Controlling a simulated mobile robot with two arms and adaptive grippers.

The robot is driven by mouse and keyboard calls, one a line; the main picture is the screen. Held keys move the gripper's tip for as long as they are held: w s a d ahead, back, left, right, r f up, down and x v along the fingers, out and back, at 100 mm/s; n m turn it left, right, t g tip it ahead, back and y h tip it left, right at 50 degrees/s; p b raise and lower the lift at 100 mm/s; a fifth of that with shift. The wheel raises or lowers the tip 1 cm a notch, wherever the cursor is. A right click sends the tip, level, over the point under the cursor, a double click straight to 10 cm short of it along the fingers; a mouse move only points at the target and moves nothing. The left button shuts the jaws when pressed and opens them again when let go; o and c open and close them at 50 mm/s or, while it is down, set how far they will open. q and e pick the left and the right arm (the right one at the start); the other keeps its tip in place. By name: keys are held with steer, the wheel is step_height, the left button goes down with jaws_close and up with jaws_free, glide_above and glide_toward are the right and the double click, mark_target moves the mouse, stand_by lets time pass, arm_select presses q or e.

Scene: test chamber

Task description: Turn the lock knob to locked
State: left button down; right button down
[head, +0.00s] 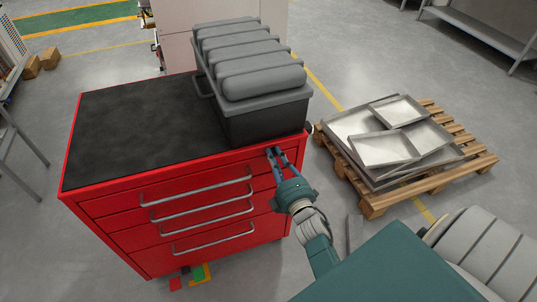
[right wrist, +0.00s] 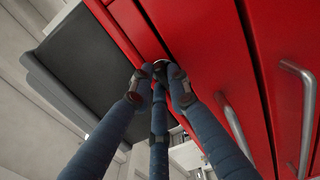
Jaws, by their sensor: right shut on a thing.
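The red tool cabinet (head: 120,238) stands in front of me with a dark top and several drawers with metal handles. My right gripper (head: 275,154) is at the upper right corner of the cabinet's front. In the right wrist view its blue fingers (right wrist: 159,80) close around a small lock knob (right wrist: 160,66) on the red front. Only a little of the knob shows between the fingertips, so I cannot tell which way it is turned. In the head view the fingers hide the knob. My left gripper is not in view.
A dark grey case (head: 262,122) with a ribbed lid sits on the cabinet's right part. A wooden pallet (head: 376,206) with metal trays (head: 350,124) stands on the floor to the right. The left part of the black cabinet top (head: 135,125) is clear.

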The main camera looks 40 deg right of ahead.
steer(key=m, duration=0.3)
steer(key=m+p, duration=0.1)
steer(key=m, duration=0.6)
steer(key=shift+s+f, duration=0.1)
steer(key=shift+f, duration=0.15)
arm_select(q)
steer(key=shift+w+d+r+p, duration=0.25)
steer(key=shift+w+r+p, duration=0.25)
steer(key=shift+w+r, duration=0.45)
arm_select(e)
steer(key=shift+f+m, duration=0.15)
steer(key=shift+m, duration=1.65)
steer(key=shift+f+m, duration=0.1)
steer(key=shift+m, duration=1.7)
